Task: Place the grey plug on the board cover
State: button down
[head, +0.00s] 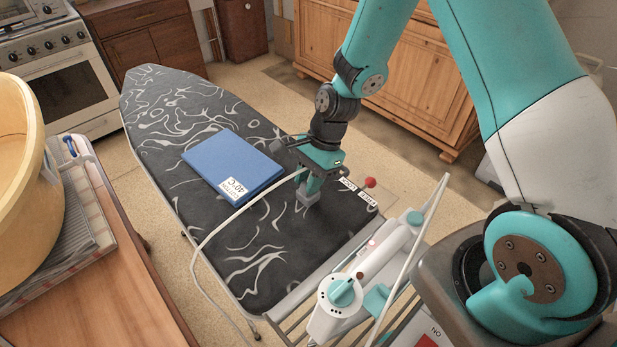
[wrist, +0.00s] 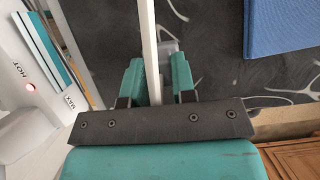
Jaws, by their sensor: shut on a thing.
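My gripper (head: 311,188) points down over the right side of the dark, swirl-patterned board cover (head: 262,268). It is shut on the grey plug (wrist: 167,47), which shows only in part between the teal fingers in the wrist view; the fingers hide the rest. A pale cord (wrist: 149,35) runs between the fingers in the wrist view. In the head view the cord (head: 222,226) loops from my gripper over the cover's left edge and down beside the board. The plug is low over the cover; I cannot tell whether it touches.
A folded blue cloth (head: 232,165) with a white label lies left of my gripper. A red-knobbed lever (head: 370,182) stands at the board's right edge. A white and teal iron (head: 350,290) rests on the slatted near end. The cover's near part is clear.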

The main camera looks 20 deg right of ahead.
jog(key=c, duration=0.9)
grip_release()
jog(key=shift+f, duration=0.1)
jog(key=shift+c, duration=0.2)
jog(key=b+v, duration=0.1)
jog(key=v, duration=1.1)
jog(key=s+a+r+n, duration=0.4)
jog(key=s+r+n, duration=0.2)
jog(key=s+n, duration=0.4)
jog(key=s+a+r+n+t, duration=0.1)
jog(key=s+a+r+n, duration=0.4)
jog(key=s+n, duration=0.5)
notch_tip(320, 180, up, 2)
jog(key=shift+r+n, duration=0.1)
jog(key=shift+n, duration=0.7)
jog(key=shift+a, duration=0.15)
